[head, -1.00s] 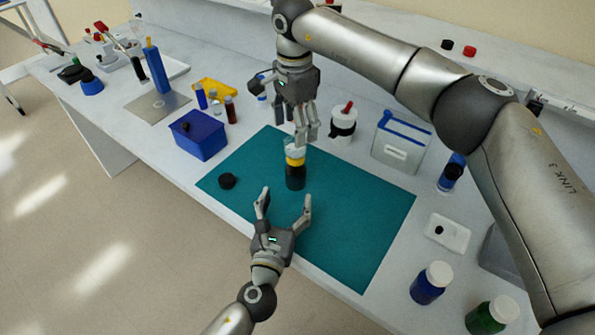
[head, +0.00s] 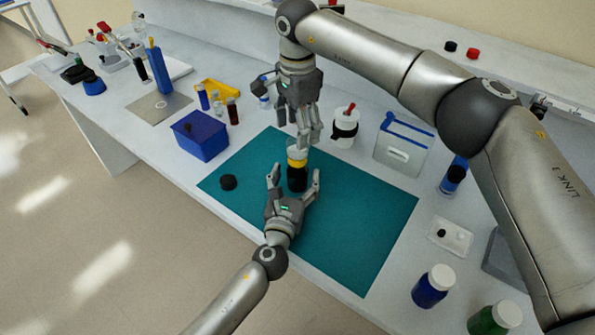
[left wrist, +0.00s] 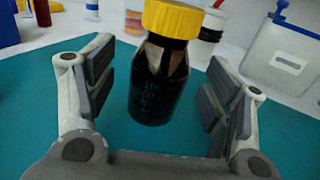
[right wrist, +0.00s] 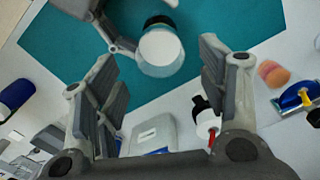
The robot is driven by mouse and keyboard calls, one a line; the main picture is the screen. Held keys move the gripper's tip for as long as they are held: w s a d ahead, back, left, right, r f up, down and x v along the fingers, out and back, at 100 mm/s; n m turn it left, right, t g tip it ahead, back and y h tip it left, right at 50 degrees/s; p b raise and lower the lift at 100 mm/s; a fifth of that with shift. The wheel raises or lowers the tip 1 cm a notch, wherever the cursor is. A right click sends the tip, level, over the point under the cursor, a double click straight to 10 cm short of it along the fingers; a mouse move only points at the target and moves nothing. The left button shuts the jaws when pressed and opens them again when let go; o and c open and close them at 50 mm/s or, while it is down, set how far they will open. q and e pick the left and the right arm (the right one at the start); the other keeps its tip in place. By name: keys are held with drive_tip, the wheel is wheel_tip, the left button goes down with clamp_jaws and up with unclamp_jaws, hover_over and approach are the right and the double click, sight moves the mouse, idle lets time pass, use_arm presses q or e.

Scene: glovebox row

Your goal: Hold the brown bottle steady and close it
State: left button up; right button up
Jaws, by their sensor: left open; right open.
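The brown bottle (head: 297,179) stands upright on the teal mat, with a yellow collar or cap around its top. It also shows in the left wrist view (left wrist: 155,85). A pale, translucent piece (head: 297,153) sits above the yellow; the right wrist view shows its white round top (right wrist: 160,48). I cannot tell what it is. My left gripper (head: 295,176) is open, its fingers either side of the bottle with gaps. My right gripper (head: 308,140) is open above the bottle, near the pale piece. A black cap (head: 228,182) lies on the mat left of the bottle.
The teal mat (head: 360,220) is clear right of the bottle. Behind it stand a white bottle with a black band (head: 344,128) and a white box with a blue handle (head: 402,150). A blue box (head: 201,136) stands left, and a blue bottle (head: 433,286) front right.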

sight(297, 153)
use_arm(q)
drive_tip(key=shift+x, duration=1.35)
drive_tip(key=c, duration=1.6)
clamp_jaws()
use_arm(e)
drive_tip(key=n, duration=0.9)
drive_tip(key=shift+f, duration=0.1)
drive_tip(key=shift+f, duration=3.9)
drive_tip(key=shift+c, duration=0.5)
